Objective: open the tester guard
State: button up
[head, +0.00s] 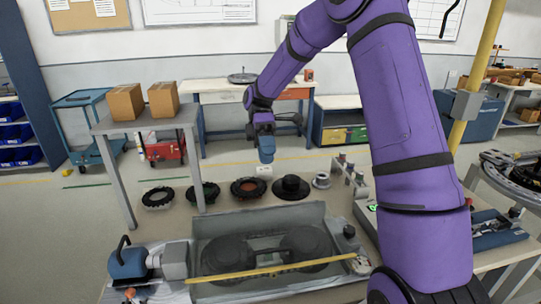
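The tester guard (315,218) is a see-through grey cover over the tester in the front middle of the bench. It appears lowered, with dark round parts showing through it. A yellow bar (270,271) runs along its near edge. My purple arm comes down from the top right, and my gripper (266,157) hangs above and beyond the guard, apart from it. Its fingers are too small to tell whether they are open or shut, and I see nothing held.
Several ring parts, including a black one (290,187) and a copper-centred one (248,188), lie behind the guard. A blue motor-like unit (128,262) sits at its left. A grey table with two cardboard boxes (125,102) stands at back left. A control box (345,172) is at right.

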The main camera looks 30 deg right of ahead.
jog(key=shift+s+a+r, duration=0.1)
jog(key=shift+s+a, duration=0.05)
jog(key=shift+s, duration=1.05)
jog(key=s+r+m+t+h, duration=0.1)
jog(key=s+r+m+t, duration=0.6)
jog(key=s, duration=0.4)
jog(key=s+r+m+t+h, duration=0.2)
jog(key=s+r+m+t, duration=0.4)
jog(key=s+t, duration=0.3)
jog(key=shift+s+r+m+h, duration=0.35)
jog(key=shift+s+m, duration=0.35)
jog(key=shift+s, duration=0.65)
jog(key=shift+w, duration=0.1)
